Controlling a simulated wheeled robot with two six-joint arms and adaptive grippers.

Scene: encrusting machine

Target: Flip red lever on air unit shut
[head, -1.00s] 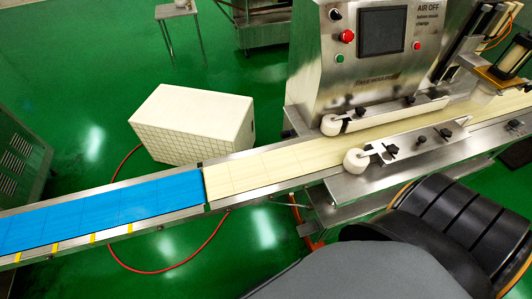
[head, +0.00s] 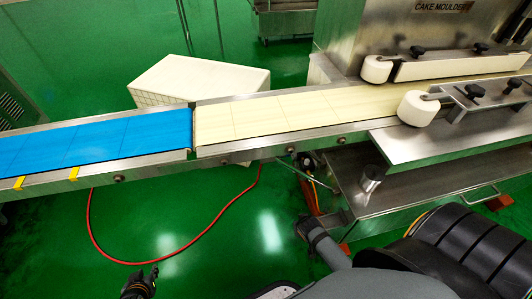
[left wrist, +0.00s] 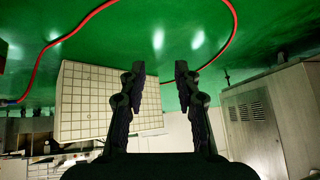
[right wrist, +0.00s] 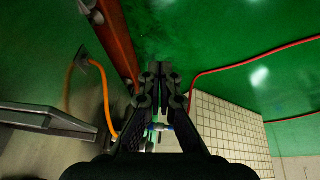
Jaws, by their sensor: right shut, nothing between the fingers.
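Small fittings (head: 306,163) with a yellow-orange hose sit under the conveyor's front edge in the head view; this looks like the air unit. In the right wrist view a small blue and red part (right wrist: 158,127) shows between my finger linkages, and I cannot tell whether it is the lever. No red lever can be made out clearly. My right gripper (right wrist: 160,74) is shut and empty, with its tips together near a red-orange beam (right wrist: 117,42). My left gripper (head: 140,283) is low at the bottom of the head view; its fingers are apart and empty in the left wrist view (left wrist: 160,82).
The conveyor, with blue belt (head: 95,142) and cream belt (head: 275,115), crosses above the floor. A white tiled box (head: 205,78) stands behind it. A red hose (head: 90,215) loops over the green floor. A steel shelf (head: 440,170) lies at right.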

